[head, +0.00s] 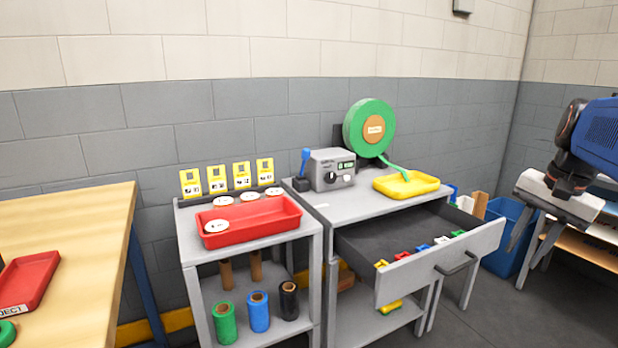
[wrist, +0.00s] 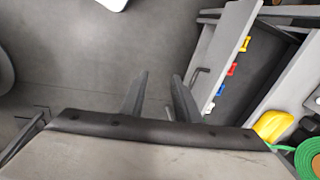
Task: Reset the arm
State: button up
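My gripper (wrist: 160,78) shows in the wrist view with its two dark fingers apart. The fingers touch nothing that I can see. The open drawer (wrist: 238,40) lies to the right of the fingers in that view.
The drawer (head: 440,262) stands pulled out, with small coloured pieces inside. Above it are a yellow tray (head: 408,185), a green reel (head: 370,128) and a grey device (head: 332,170). A red tray (head: 255,228) is left. A blue bin (head: 508,235) stands right.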

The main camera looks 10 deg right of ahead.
jog(key=s+a+f+n+t, duration=0.1)
jog(key=s+a+f+n, duration=0.2)
jog(key=a+f+n, duration=0.3)
jog(key=s+a+f+n+t, duration=0.1)
jog(key=s+a+f+n, duration=0.3)
jog(key=a, duration=1.1)
notch_tip(320, 180, down, 4)
jog(key=n, duration=0.2)
jog(key=shift+f+n+t, duration=0.15)
jog(key=shift+n+t, duration=0.15)
jog(key=shift+n, duration=0.1)
jog(key=shift+d, duration=0.2)
dwell(4.0)
